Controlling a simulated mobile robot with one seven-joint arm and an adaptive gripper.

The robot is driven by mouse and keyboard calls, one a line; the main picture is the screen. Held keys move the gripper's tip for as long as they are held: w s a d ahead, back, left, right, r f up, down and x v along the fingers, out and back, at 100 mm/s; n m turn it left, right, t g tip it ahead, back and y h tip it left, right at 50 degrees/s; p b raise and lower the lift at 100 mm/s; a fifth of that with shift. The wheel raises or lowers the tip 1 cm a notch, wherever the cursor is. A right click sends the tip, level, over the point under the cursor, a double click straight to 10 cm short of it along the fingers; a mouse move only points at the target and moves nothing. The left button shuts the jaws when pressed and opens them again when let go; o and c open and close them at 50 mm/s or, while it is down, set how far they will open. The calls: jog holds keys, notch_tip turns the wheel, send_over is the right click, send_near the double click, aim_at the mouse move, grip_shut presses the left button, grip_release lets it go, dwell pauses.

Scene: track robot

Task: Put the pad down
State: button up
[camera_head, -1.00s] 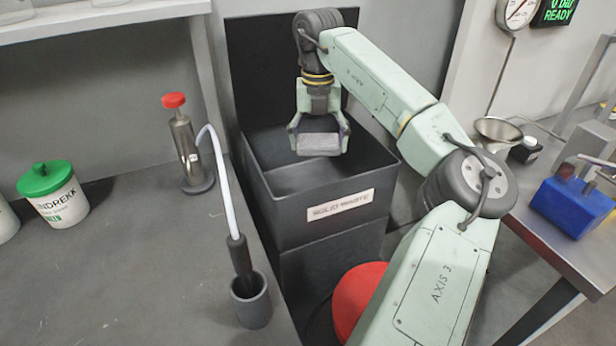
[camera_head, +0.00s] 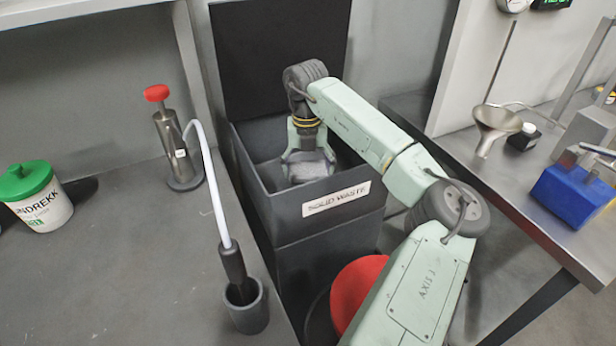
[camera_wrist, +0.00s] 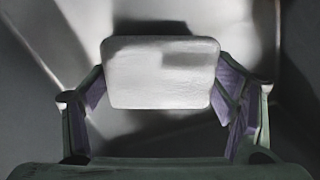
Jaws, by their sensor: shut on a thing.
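My gripper (camera_head: 310,166) is shut on the grey pad (camera_head: 308,171). It is inside the mouth of the dark bin (camera_head: 283,208), whose front label reads "SOLID WASTE". In the wrist view the pad (camera_wrist: 161,73) looks pale, flat and rounded at the corners. The purple-lined fingers (camera_wrist: 162,88) grip it at its left and right sides. The pad appears held above the bin's floor, and the gap below it cannot be judged. The bin's front wall stands close in front of the pad.
The bin's raised lid (camera_head: 279,70) stands behind my arm. On the left bench are a red-topped metal dispenser (camera_head: 176,145), a green-lidded tub (camera_head: 40,197) and a grey cup (camera_head: 248,309) holding a white-tubed tool. A funnel (camera_head: 496,124) and blue block (camera_head: 570,196) are on the right.

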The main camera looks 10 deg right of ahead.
aim_at(308, 180)
jog(key=shift+f+p, duration=0.5)
jog(key=shift+f, duration=1.35)
jog(key=shift+f, duration=0.1)
jog(key=o, duration=1.5)
jog(key=shift+o, duration=0.2)
notch_tip(308, 180, up, 12)
jog(key=b, duration=0.3)
jog(key=shift+s+a+b, duration=0.1)
jog(key=shift+a+b, duration=0.05)
jog(key=shift+b, duration=0.15)
